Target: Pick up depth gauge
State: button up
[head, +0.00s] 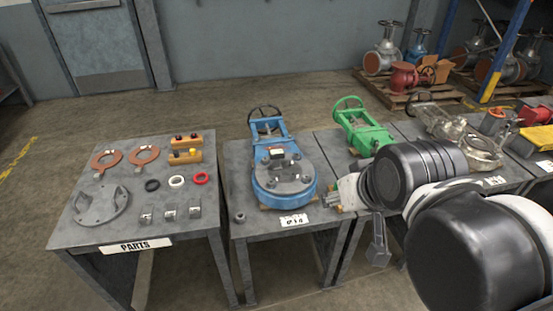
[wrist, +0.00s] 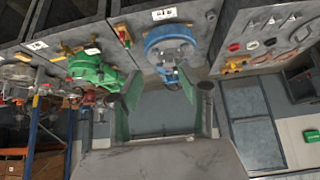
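I cannot pick out a depth gauge for certain. A small dark block with a pale face (head: 277,153) stands on the grey flange of the blue valve (head: 268,193) in the head view; its kind is too small to tell. The blue valve also shows at the top of the wrist view (wrist: 160,38). My gripper (wrist: 161,76) is open, its two green-padded fingers apart with nothing between them. In the head view my arm reaches in from the right, with its end beside the blue valve, on the right.
The parts table (head: 72,236) at left holds brown rings, a grey plate, small rings, metal blocks and an orange block (head: 182,157). A green valve (head: 368,137) stands right of the blue one. A small nut-like piece (head: 239,216) lies near the blue valve's table edge.

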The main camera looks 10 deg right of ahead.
jog(key=shift+o, duration=0.3)
jog(key=shift+o, duration=1.2)
